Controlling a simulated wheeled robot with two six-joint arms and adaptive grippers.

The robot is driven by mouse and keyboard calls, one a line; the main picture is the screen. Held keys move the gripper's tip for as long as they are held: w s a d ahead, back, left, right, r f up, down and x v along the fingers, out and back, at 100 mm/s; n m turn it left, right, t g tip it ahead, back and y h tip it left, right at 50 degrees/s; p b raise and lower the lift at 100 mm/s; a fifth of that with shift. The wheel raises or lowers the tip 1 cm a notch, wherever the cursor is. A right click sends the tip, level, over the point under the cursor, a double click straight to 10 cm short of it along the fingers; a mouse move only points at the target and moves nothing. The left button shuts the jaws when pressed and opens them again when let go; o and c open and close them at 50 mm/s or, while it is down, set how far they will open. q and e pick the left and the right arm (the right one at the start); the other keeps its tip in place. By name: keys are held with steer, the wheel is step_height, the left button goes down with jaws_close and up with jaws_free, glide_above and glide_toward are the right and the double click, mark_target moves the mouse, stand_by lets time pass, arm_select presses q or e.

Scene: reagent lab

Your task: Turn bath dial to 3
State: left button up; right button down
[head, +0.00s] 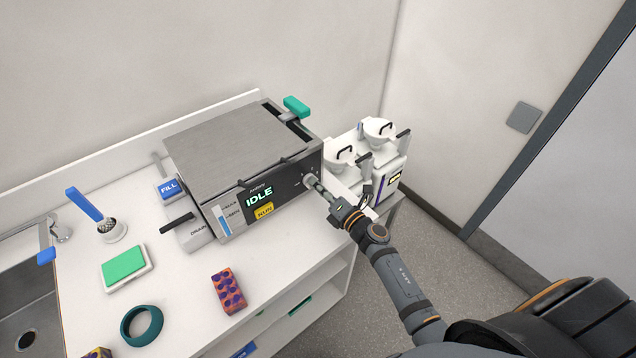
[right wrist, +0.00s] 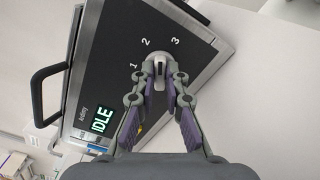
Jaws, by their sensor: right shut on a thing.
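The bath (head: 240,150) is a grey metal box with a dark front panel that reads IDLE. Its dial (right wrist: 159,72) is a small light grey knob at the panel's end, with the marks 1, 2 and 3 printed around it. The dial also shows in the head view (head: 308,179). My right gripper (right wrist: 160,78) is shut on the dial, one finger on each side. I cannot tell for sure which mark the dial points at. My left gripper is not in view.
Two white machines with round lids (head: 378,130) stand close to the right of the bath. A blue FILL block (head: 168,188) and a DRAIN lever (head: 177,223) are at its left. A purple-spotted orange block (head: 228,290) and a teal ring (head: 142,325) lie in front.

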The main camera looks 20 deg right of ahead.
steer(key=m+p, duration=0.1)
steer(key=m, duration=0.2)
steer(key=shift+p, duration=0.35)
steer(key=shift+f+m+p, duration=0.1)
steer(key=shift+m+p, duration=0.45)
steer(key=shift+m, duration=0.75)
steer(key=c, duration=1.4)
jaws_free()
steer(key=shift+s+d, duration=0.1)
steer(key=v, duration=1.1)
steer(key=shift+s+d, duration=0.1)
steer(key=shift+s, duration=0.3)
